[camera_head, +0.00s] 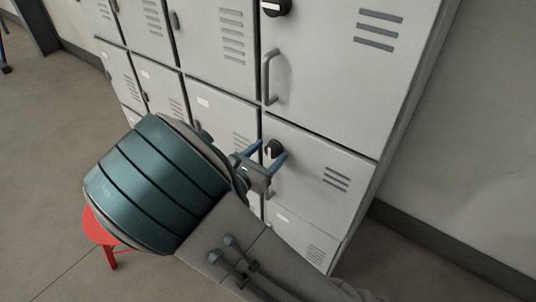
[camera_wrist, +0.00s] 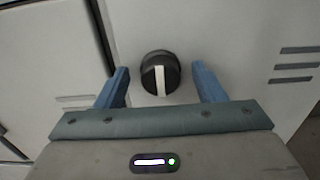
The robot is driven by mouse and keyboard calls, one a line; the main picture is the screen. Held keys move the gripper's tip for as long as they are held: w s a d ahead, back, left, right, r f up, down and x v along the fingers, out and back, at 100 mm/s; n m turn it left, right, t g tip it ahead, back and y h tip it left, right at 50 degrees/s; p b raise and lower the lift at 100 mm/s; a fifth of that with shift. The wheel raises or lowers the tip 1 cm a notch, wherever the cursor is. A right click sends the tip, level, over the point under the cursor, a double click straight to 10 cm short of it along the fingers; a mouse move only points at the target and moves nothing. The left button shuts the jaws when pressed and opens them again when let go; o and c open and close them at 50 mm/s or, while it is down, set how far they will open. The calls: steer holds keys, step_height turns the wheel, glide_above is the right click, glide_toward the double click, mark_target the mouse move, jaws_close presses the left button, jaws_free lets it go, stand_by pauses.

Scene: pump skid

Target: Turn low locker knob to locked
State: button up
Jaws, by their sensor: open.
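The low locker knob (camera_wrist: 160,73) is a round black knob with a white stripe, on the grey lower locker door (camera_head: 310,170). In the wrist view its stripe runs nearly straight up and down in the picture. The knob also shows in the head view (camera_head: 272,148), partly behind my gripper. My gripper (camera_wrist: 161,86) is open, with one blue finger on each side of the knob and a visible gap on both sides. In the head view the blue fingers (camera_head: 268,153) reach to the door at the knob. I cannot tell how deep they reach around it.
An upper locker door (camera_head: 325,70) carries another black knob (camera_head: 276,7) and a grey handle (camera_head: 270,77) above my gripper. More lockers stand to the left. A red stool (camera_head: 97,228) is on the floor at lower left. A bare wall is at right.

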steer(key=shift+w+d, duration=0.1)
steer(key=shift+w, duration=0.05)
steer(key=shift+c, duration=0.3)
steer(key=c, duration=0.9)
